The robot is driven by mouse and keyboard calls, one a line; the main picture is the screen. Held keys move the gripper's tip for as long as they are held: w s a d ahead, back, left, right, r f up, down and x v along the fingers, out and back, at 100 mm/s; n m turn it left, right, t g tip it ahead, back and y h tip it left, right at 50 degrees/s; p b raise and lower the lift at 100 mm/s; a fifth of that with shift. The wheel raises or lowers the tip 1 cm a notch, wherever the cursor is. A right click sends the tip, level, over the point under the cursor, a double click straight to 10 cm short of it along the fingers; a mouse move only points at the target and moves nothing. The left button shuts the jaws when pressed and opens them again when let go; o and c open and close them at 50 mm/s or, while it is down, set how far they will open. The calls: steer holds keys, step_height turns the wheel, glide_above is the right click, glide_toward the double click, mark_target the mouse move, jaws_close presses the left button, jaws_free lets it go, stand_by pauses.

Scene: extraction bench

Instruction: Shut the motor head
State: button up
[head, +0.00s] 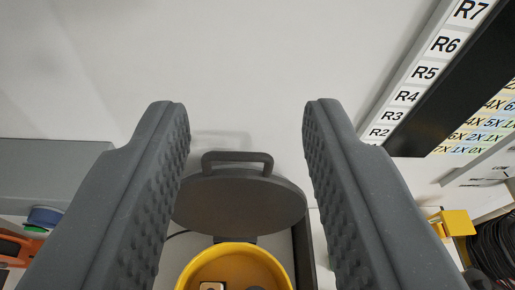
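The motor head shows as a dark grey round lid (240,203) with a loop handle (238,157) on its far edge. The lid stands raised behind a yellow round cup (236,254), so the head is open. Inside the cup are a small pale block and a dark round part, both cut by the bottom edge. My gripper (246,112) is open and empty. Its two ridged grey fingers lie left and right of the lid and handle in the picture. I cannot tell how far above them the fingers are.
A rack strip with labels R2 to R7 (415,85) runs along the upper right. A yellow block (456,223) and a black cable coil (490,245) are at the right. A grey box edge (50,165) and an orange tool (15,245) are at the left.

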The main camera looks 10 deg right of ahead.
steer(key=w+d+n+g+p, duration=0.1)
steer(key=w+n+g+p, duration=0.15)
steer(key=w, duration=0.25)
steer(key=n+g+p, duration=1.1)
steer(key=n, duration=0.4)
glide_above(246, 154)
steer(key=s, duration=0.1)
steer(key=shift+f, duration=8.65)
steer(key=shift+w+f, duration=0.25)
steer(key=shift+f, duration=1.4)
steer(key=shift+w+f, duration=0.2)
steer(key=shift+f, duration=1.45)
